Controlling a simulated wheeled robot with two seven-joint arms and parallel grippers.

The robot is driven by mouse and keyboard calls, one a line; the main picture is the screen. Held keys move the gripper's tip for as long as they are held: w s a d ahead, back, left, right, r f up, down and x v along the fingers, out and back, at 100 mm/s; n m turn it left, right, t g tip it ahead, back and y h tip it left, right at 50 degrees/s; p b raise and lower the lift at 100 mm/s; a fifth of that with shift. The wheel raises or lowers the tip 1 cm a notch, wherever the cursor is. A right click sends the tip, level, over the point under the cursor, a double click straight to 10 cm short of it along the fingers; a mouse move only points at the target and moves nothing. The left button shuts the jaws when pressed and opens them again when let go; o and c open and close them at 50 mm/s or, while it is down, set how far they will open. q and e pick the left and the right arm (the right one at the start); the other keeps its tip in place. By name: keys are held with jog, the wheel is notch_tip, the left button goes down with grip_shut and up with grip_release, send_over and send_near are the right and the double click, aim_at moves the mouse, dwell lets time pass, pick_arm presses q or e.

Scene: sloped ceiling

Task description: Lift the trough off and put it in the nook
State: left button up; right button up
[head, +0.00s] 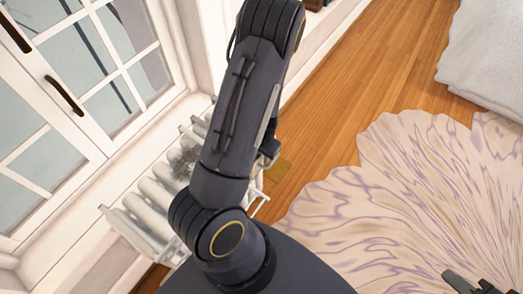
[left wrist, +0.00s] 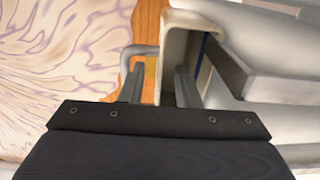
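In the left wrist view, a cream trough (left wrist: 190,22) with an open, shadowed inside stands up against pale rounded radiator parts. My left gripper (left wrist: 160,88) is open at its near end. One finger is at the trough's open inside and the other is outside its left wall. A strip of floor shows between the outer finger and that wall. In the head view my left arm covers most of the trough, and the left gripper (head: 268,152) shows only in part beside the radiator. At the bottom right corner, what looks like my right gripper (head: 462,283) is cut off.
A white ribbed radiator (head: 150,215) stands under the window (head: 75,90) at left. A purple-veined rug (head: 420,190) covers the right. White bedding (head: 490,55) is at top right. No nook is clearly seen.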

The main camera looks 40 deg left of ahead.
pick_arm(q)
jog(key=shift+f, duration=0.2)
grip_shut()
jog(key=shift+r, duration=0.15)
dwell(1.3)
jog(key=shift+r+p, duration=2.4)
jog(key=shift+r, duration=0.25)
